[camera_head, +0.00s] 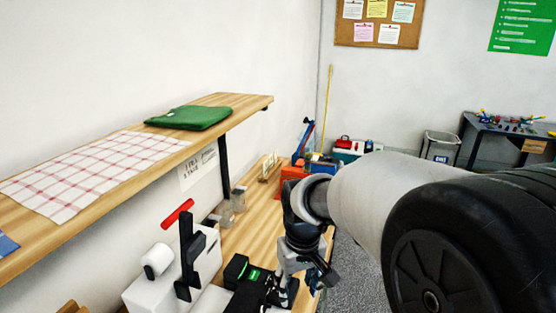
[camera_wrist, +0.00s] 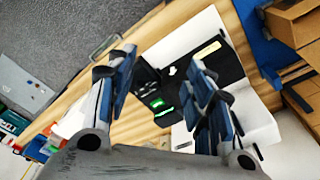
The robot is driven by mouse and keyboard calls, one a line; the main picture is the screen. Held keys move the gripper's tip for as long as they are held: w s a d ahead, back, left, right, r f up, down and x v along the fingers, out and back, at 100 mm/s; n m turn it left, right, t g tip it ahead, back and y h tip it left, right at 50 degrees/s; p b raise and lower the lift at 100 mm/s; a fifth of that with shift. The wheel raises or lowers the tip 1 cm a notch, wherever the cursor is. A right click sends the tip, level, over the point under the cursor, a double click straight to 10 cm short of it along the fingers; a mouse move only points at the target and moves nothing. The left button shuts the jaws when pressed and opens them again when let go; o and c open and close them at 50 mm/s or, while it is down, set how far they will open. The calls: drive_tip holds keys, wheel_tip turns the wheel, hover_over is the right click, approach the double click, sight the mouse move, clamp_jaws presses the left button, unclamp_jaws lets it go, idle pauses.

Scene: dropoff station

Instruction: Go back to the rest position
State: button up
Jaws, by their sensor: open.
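My gripper (camera_head: 290,282) reaches down over the wooden workbench (camera_head: 262,210), beside a white and black device in the head view. In the wrist view my gripper (camera_wrist: 160,85) has its two blue-padded fingers spread apart, with nothing between the pads. Below and between the fingers lies a black item with green lit labels (camera_wrist: 160,105), next to a white and black panel (camera_wrist: 205,55). The black item also shows in the head view (camera_head: 240,272), left of my gripper. I cannot tell whether a fingertip touches anything.
A wooden shelf (camera_head: 150,160) above the bench holds a checked cloth and a folded green cloth (camera_head: 190,117). The white device (camera_head: 160,285) with a black lever and red handle stands close on the left. Glass jars and an orange bin (camera_head: 293,172) are farther back. Grey floor is right of the bench.

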drive_tip(key=s+d+r+m+t, duration=0.1)
drive_tip(key=s+d+r, duration=0.1)
drive_tip(key=s, duration=0.5)
drive_tip(key=s+d+r+m+t, duration=0.1)
drive_tip(key=s+d+r, duration=0.2)
drive_tip(key=s, duration=0.4)
drive_tip(key=s+d+r+m+t, duration=0.1)
drive_tip(key=s+d+r+m, duration=0.1)
drive_tip(key=s+d, duration=0.3)
drive_tip(key=s, duration=0.2)
drive_tip(key=shift+s+r+b, duration=0.3)
drive_tip(key=shift+r+b, duration=0.05)
drive_tip(key=shift+b, duration=0.05)
drive_tip(key=shift+c, duration=0.4)
